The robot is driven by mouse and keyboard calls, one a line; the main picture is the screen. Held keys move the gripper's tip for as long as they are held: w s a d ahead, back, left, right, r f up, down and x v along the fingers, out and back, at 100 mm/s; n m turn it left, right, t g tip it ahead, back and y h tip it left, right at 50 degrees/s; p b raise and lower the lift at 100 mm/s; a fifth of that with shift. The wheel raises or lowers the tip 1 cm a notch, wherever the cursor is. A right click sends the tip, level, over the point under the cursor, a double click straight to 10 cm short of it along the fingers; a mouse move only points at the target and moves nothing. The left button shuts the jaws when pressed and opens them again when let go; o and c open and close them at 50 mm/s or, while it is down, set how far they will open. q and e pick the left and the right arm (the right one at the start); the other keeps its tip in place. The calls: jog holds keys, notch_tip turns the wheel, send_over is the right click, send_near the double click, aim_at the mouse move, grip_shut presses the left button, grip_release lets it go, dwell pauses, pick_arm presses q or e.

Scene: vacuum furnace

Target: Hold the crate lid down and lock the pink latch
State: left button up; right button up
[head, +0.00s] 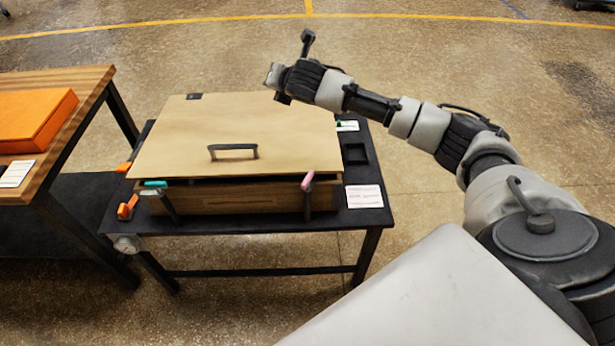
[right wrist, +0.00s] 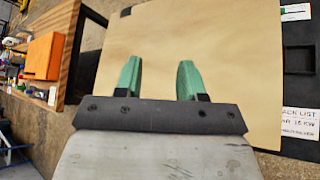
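The wooden crate (head: 240,200) stands on a black table, with its flat tan lid (head: 200,130) on top; the lid also shows in the right wrist view (right wrist: 220,45). A dark gap runs under the lid's front edge. A black handle (head: 233,152) is on the lid. The pink latch (head: 308,181) stands upright at the crate's front right, its tip near the lid edge. My right gripper (right wrist: 160,75), with green fingers, is open and empty above the lid; in the head view it is near the lid's back right. My left gripper is out of view.
A teal latch (head: 155,185) is at the crate's front left, with orange clamps (head: 127,207) at the left side. A white card (head: 364,196) and a dark square tray (head: 355,154) lie right of the crate. A wooden table (head: 85,85) with an orange box (head: 32,120) stands left.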

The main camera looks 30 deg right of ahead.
jog(key=s+f+m+g, duration=0.2)
jog(key=s+f+g, duration=0.4)
jog(key=g+y, duration=0.1)
jog(key=g, duration=0.5)
send_near(308, 177)
jog(key=shift+m, duration=0.4)
notch_tip(308, 177, down, 9)
jog(key=shift+d+f+b, duration=0.1)
jog(key=shift+f+b, duration=0.1)
jog(key=shift+b, duration=0.15)
grip_shut()
